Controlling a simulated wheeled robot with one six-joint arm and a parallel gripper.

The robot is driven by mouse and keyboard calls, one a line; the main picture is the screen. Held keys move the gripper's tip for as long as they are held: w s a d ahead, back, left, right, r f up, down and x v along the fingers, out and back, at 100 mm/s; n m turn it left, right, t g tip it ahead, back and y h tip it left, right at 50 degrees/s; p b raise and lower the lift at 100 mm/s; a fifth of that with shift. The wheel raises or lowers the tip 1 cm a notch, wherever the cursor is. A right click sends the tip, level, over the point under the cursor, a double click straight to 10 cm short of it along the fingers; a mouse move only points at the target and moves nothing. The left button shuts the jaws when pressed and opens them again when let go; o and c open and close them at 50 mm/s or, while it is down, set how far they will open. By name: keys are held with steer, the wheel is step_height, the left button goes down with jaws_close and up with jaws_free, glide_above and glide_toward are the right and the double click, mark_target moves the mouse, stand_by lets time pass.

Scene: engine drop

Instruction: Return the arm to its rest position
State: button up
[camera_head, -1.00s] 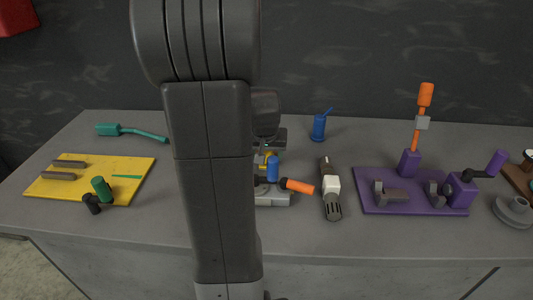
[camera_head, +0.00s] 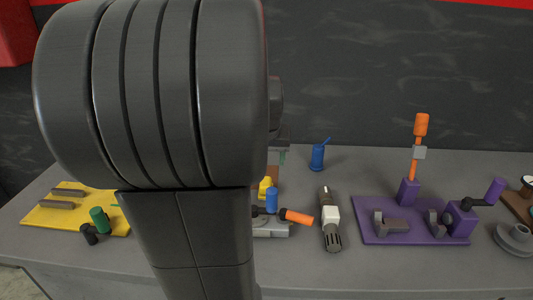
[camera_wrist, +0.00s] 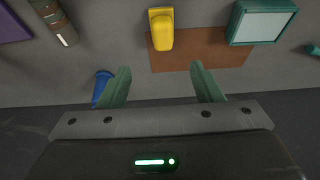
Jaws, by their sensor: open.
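My gripper (camera_wrist: 160,85) shows in the wrist view with its two green fingers wide apart and nothing between them. It is above the bench near the back. A brown mat (camera_wrist: 205,62) with a yellow part (camera_wrist: 161,30) on it lies beyond the fingertips, apart from them. In the head view my own arm fills the left middle and hides most of the gripper and part of the bench.
A purple fixture (camera_head: 410,232), an orange-handled tool (camera_head: 297,217), a grey and white tool (camera_head: 331,222), a blue can (camera_head: 317,157) and a yellow board (camera_head: 75,215) are on the bench. A dark wall is behind.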

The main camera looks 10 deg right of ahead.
steer(key=shift+s+a+r, duration=0.1)
steer(key=shift+s+r, duration=0.1)
steer(key=shift+r, duration=0.35)
steer(key=x, duration=1.4)
steer(key=shift+s+a+f+b, duration=0.2)
steer(key=shift+s+a+b, duration=0.1)
steer(key=shift+b, duration=0.05)
steer(key=shift+r, duration=0.2)
